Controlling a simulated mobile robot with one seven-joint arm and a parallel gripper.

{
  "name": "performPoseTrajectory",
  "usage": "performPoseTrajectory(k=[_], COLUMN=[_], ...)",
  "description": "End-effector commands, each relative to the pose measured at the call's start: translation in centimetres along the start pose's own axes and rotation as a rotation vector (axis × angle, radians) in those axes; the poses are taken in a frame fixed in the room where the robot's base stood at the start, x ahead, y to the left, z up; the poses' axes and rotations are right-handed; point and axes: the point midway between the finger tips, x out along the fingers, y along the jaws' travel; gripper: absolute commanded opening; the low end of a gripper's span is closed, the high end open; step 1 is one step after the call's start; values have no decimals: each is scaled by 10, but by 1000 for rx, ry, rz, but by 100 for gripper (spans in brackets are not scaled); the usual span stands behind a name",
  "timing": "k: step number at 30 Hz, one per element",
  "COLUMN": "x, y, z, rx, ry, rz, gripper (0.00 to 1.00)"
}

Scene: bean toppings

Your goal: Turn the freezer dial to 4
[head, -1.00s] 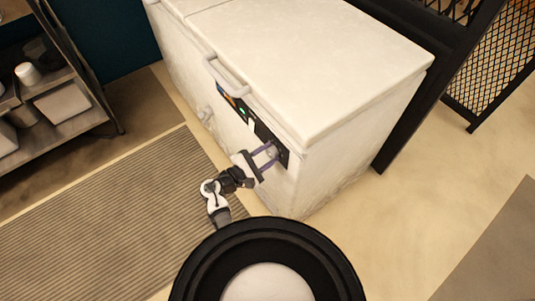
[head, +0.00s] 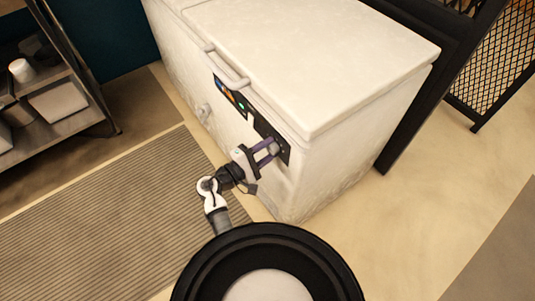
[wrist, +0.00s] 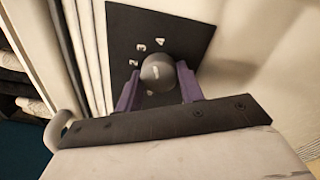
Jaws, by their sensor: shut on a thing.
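The freezer (head: 310,60) is a white chest with a closed lid. Its black dial panel (head: 262,128) is on the front face near the right corner. The dial (wrist: 157,72) is a round grey knob on this panel (wrist: 190,35). The numbers 2, 3 and 4 show above and left of the knob in the wrist view; the lower part of the scale is mostly hidden. I cannot tell which number the dial points to. My gripper (head: 270,150) is shut on the dial, with one purple finger on each side of it.
A handle (head: 226,70) sticks out from the freezer lid above the panel. A metal shelf (head: 75,95) with containers stands at the left. A dark mesh frame (head: 420,85) is at the right. A striped mat (head: 110,225) and open floor lie in front.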

Motion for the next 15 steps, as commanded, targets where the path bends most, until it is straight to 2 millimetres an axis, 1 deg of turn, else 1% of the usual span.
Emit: performPoseTrajectory(k=[1,6,15], x=[0,0,0], y=[-4,-3,-1], z=[-2,-2,-1], rx=[34,137,235], ry=[-2,-5,-8], rz=[1,3,5], gripper=[15,15,15])
